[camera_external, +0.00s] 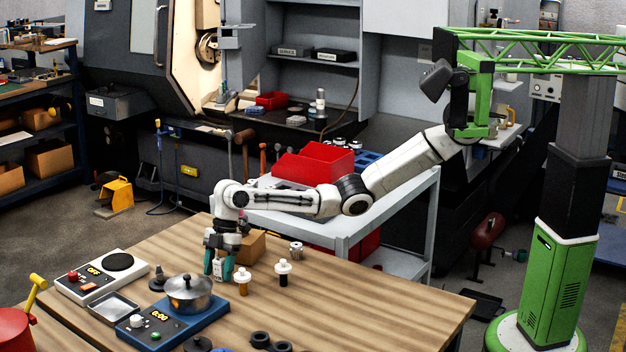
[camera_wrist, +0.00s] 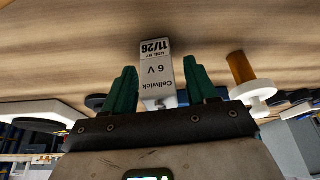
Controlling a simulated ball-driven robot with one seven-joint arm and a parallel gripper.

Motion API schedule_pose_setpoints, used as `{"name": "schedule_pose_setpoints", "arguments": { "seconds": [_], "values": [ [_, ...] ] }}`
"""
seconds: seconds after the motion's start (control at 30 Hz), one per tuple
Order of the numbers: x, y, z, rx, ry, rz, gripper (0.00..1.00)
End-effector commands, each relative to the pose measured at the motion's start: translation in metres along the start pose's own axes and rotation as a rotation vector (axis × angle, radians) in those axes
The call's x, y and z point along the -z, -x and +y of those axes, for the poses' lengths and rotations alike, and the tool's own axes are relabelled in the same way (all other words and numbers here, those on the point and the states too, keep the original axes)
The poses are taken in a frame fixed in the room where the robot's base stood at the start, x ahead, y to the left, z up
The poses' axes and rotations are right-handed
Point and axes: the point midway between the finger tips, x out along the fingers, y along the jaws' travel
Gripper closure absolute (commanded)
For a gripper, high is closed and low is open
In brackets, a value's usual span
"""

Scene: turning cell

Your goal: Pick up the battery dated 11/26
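A battery (camera_wrist: 157,75) shows in the wrist view, a pale block with a label reading Cellwick, 6 V and use by 11/26. In the external view the battery (camera_external: 219,271) is a small light block at the table's middle left, partly hidden by the fingers. My gripper (camera_wrist: 158,75) has its two green fingers on either side of the battery, with a narrow gap showing at each side. In the external view my gripper (camera_external: 220,264) points down over the wooden table (camera_external: 370,300). No other battery is clearly readable.
A pot (camera_external: 188,292) on a blue device (camera_external: 160,335) stands close left of the gripper. An orange piece with a white flange (camera_external: 242,281) and a black-and-white one (camera_external: 283,272) stand at its right. A cardboard box (camera_external: 253,247) is behind. The table's right side is clear.

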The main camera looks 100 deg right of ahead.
Motion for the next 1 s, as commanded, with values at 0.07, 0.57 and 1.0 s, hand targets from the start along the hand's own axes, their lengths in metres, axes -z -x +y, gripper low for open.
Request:
{"name": "schedule_pose_setpoints", "arguments": {
  "seconds": [0.07,0.57,1.0],
  "values": [
    [0.0,0.0,0.0,0.0,0.0,0.0,0.51],
    [0.0,0.001,0.0,-0.001,0.0,0.0,0.97],
    [0.005,0.011,0.0,-0.002,0.001,0.002,0.97]
  ]
}}
